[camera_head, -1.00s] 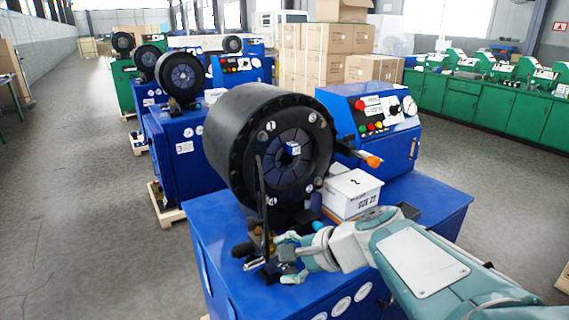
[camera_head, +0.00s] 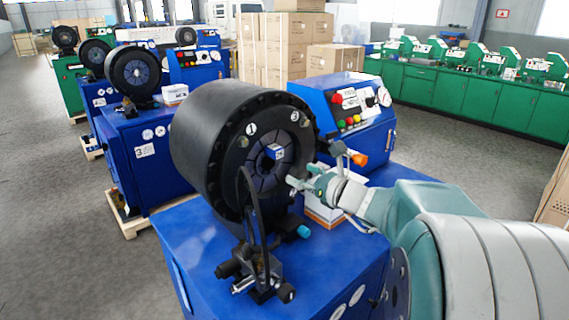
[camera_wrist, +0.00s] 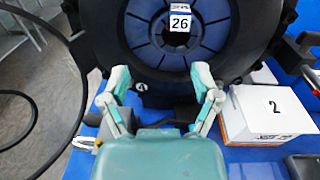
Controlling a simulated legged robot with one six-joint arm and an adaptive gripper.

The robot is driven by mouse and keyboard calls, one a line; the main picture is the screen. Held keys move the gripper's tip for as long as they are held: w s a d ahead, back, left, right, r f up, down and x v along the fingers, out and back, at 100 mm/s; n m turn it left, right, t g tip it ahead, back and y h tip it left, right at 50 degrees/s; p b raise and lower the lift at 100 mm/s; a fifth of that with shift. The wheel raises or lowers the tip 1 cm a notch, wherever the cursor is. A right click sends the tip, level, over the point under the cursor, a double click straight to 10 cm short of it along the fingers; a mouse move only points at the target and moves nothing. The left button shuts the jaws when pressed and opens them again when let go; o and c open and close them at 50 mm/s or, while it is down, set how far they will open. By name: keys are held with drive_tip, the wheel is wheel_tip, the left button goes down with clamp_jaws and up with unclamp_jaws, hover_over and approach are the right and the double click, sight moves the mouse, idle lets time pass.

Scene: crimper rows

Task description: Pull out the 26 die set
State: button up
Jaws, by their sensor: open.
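The 26 die set sits in the middle of the black crimper head (camera_head: 232,150). Its small white and blue block marked 26 (camera_wrist: 180,21) shows at the top of the wrist view and also in the head view (camera_head: 275,152). Dark blue die segments (camera_wrist: 160,45) surround it in a ring. My gripper (camera_wrist: 160,80) is open and empty, with its two fingers spread below the block in the wrist view. In the head view my gripper (camera_head: 303,180) is beside the lower right of the crimper's face, apart from the block.
A white box marked 2 (camera_wrist: 265,115) stands on the blue base (camera_head: 205,250), right of my gripper. A black hose and fitting (camera_head: 255,265) rise in front of the head. A blue control panel (camera_head: 350,105) stands behind. Other crimpers stand back left.

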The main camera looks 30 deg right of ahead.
sight(280, 153)
drive_tip(key=shift+m+t+h, duration=0.3)
drive_tip(key=shift+m+h, duration=0.1)
drive_tip(key=shift+m, duration=0.3)
drive_tip(key=shift+w+d+x, duration=0.1)
drive_tip(key=shift+d+x, duration=0.25)
drive_tip(key=shift+x, duration=1.5)
drive_tip(key=shift+w+d+x, duration=0.1)
drive_tip(key=shift+d+x, duration=0.25)
drive_tip(key=shift+x, duration=1.55)
drive_tip(key=shift+w+d+x, duration=0.1)
drive_tip(key=shift+d+x, duration=0.25)
drive_tip(key=shift+x, duration=1.5)
drive_tip(key=shift+c, duration=0.3)
drive_tip(key=shift+r, duration=0.1)
clamp_jaws()
drive_tip(key=shift+r, duration=0.2)
drive_tip(key=v, duration=0.9)
drive_tip(key=shift+s, duration=0.25)
drive_tip(key=shift+d, duration=0.1)
